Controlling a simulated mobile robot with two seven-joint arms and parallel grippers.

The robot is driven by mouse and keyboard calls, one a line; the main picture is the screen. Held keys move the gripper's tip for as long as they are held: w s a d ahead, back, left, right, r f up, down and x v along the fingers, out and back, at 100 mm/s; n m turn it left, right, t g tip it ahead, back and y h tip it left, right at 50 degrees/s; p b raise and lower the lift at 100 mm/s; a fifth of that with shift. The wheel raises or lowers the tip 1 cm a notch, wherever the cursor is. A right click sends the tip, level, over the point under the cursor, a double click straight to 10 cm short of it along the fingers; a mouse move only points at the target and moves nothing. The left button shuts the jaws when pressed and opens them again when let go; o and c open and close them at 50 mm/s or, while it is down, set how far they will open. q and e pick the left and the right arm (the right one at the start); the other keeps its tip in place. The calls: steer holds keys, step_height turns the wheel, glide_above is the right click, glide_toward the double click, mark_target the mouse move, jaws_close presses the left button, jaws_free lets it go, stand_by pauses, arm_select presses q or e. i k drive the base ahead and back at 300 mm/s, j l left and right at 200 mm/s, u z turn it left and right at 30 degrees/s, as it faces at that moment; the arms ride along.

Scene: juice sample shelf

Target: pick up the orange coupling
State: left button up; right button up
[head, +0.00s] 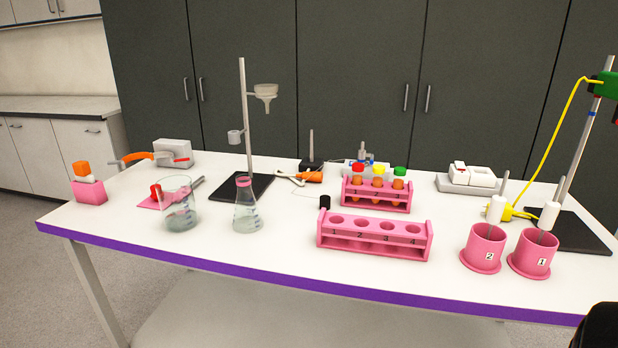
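Several orange things are on the white table, and I cannot tell for sure which is the coupling. An orange block-like piece (82,168) sits with a white part on a pink holder (89,192) at the far left. An orange curved piece (138,157) lies near the grey box at the back left. An orange piece (310,177) lies with pale prongs near the back middle. Neither of my grippers shows. A black rounded shape at the lower right corner may be part of my own body.
A beaker (180,212) and flask (246,212) stand at the front left. A tall stand (243,110) rises behind them. Pink racks (374,248) and (376,205) fill the middle. Pink cups (484,250) and a second stand (575,150) are at right.

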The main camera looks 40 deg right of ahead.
mark_target(317, 176)
steer(key=z, duration=1.5)
steer(key=k+j+u, duration=0.15)
steer(key=j, duration=0.25)
steer(key=j+u, duration=0.15)
steer(key=j, duration=0.3)
